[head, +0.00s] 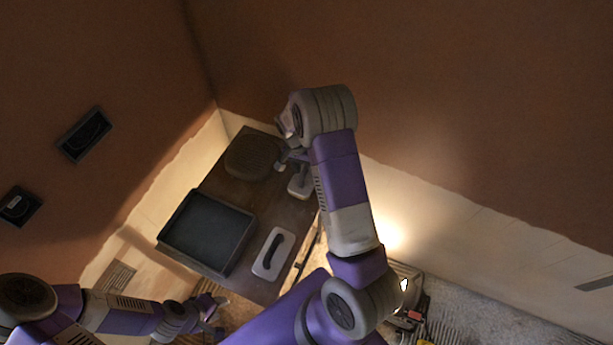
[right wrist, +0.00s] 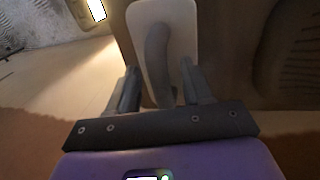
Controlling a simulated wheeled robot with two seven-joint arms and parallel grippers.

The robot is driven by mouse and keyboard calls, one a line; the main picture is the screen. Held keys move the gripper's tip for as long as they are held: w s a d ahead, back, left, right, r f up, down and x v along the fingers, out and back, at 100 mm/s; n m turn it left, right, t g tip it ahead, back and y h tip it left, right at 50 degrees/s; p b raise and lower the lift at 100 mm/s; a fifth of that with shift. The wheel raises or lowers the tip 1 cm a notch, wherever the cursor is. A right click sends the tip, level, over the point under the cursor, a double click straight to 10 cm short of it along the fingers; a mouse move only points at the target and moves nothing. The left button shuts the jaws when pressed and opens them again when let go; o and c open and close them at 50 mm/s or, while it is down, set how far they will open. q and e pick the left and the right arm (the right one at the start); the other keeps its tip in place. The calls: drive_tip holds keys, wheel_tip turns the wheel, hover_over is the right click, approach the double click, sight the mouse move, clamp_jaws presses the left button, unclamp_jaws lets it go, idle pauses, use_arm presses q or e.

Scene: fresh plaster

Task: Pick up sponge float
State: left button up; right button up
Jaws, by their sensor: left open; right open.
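A pale, rounded float (head: 299,188) with a grey handle lies on the dark table's far right side. I take it for the sponge float. In the right wrist view this float (right wrist: 184,22) lies ahead of the fingers, its handle running lengthwise between them. My right gripper (head: 291,161) is open above it, with the fingers on either side of the handle; I cannot tell if they touch it. My left gripper (head: 212,318) is open and empty, low at the front left, off the table's near side.
The dark table (head: 222,182) also holds a shallow dark tray (head: 208,232), a second pale float (head: 273,253) with a black handle, and a dark round object (head: 252,155) at the back. Walls close in behind and at the left. Items lie on the floor at lower right.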

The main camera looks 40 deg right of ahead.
drive_tip(key=shift+s+f, duration=0.15)
drive_tip(key=shift+f, duration=0.4)
clamp_jaws()
drive_tip(key=shift+r, duration=0.1)
wheel_tip(320, 180, up, 10)
drive_tip(key=shift+p, duration=0.5)
